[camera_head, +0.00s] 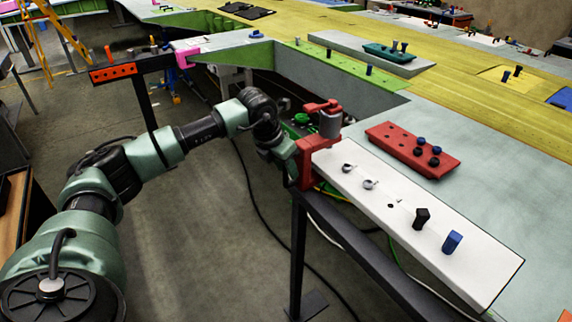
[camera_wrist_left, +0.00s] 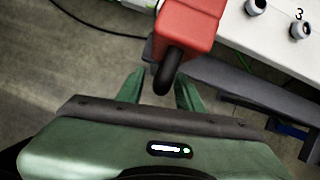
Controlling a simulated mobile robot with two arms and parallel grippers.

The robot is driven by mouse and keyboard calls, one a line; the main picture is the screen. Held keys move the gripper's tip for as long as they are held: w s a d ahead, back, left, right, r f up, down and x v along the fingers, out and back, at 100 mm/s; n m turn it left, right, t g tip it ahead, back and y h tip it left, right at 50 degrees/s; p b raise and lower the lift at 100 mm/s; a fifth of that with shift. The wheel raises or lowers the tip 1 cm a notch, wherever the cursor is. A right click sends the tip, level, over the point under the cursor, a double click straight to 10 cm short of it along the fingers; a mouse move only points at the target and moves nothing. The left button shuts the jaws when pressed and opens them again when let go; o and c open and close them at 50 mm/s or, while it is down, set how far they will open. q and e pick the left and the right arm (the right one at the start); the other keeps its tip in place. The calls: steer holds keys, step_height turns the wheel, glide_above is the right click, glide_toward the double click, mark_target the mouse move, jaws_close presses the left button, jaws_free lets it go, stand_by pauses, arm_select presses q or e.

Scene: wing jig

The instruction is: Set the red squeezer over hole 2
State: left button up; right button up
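The red squeezer (camera_head: 308,160), a C-shaped tool with a grey cylinder, is at the far left end of the white strip (camera_head: 470,270). Its red body (camera_wrist_left: 190,25) and black handle (camera_wrist_left: 168,72) show in the left wrist view. My left gripper (camera_head: 285,150) is beside the squeezer at its left. In the wrist view its green fingers (camera_wrist_left: 160,88) stand apart on either side of the handle, with a gap at the left finger. Two silver fittings (camera_head: 370,184) stand on the strip; a "3" is printed by one (camera_wrist_left: 300,30). Hole 2's label is not readable. My right gripper is not in view.
A black peg (camera_head: 421,218) and a blue peg (camera_head: 452,242) stand farther along the strip. A red tray (camera_head: 400,140) with dark pegs lies behind it. A dark rail and post (camera_head: 298,240) run below the strip's front edge. Cables hang nearby.

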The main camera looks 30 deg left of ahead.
arm_select(q)
jaws_close()
steer(key=shift+r, duration=0.1)
stand_by(1.3)
